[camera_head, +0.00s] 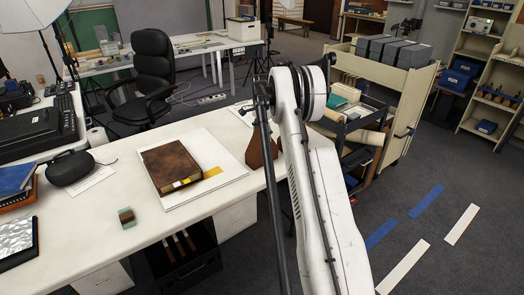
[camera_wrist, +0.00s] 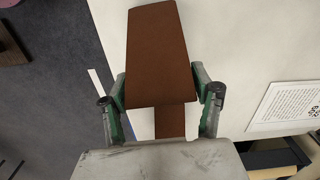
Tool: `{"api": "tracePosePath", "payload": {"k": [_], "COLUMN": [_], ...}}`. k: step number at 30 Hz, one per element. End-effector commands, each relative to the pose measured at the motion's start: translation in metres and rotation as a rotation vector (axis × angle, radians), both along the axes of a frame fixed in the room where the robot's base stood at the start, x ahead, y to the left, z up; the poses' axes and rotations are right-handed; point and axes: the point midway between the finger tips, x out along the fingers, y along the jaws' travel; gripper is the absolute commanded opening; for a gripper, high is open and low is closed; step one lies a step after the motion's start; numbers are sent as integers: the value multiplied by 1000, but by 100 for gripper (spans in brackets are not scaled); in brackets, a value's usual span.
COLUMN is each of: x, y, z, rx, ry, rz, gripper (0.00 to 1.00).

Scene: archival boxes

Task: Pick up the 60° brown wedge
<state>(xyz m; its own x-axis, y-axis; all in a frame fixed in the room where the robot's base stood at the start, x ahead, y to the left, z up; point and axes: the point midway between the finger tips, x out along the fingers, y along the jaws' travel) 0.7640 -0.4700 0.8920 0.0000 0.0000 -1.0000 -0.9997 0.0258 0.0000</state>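A brown wedge (camera_wrist: 158,55) with a smooth face lies between the two fingers of my gripper (camera_wrist: 159,78) in the wrist view. The fingers stand wide apart, close along its left and right sides. I cannot tell whether they press on it. A narrow brown strip (camera_wrist: 171,122) shows below its near edge, against white. In the head view, brown wedge shapes (camera_head: 257,150) stand at the right end of the white table (camera_head: 120,215), partly hidden by my arm. My gripper is hidden there. The wedge's angle cannot be read.
A brown book (camera_head: 172,165) lies on a white board left of my arm. A printed sheet (camera_wrist: 290,103) lies on the table right of the wedge. A cart with grey boxes (camera_head: 392,50) stands behind on the right. The floor on the right is open, with blue and white strips.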

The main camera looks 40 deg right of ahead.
Motion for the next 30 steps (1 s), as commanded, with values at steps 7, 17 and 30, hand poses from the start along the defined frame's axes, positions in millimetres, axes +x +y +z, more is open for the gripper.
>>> {"api": "tracePosePath", "payload": {"k": [7,17,30], "x": [0,0,-4], "y": [0,0,23], "z": [0,3,54], "rx": [0,0,0], "ry": [0,0,0], "rz": [0,0,2], "gripper": [26,24,24]}}
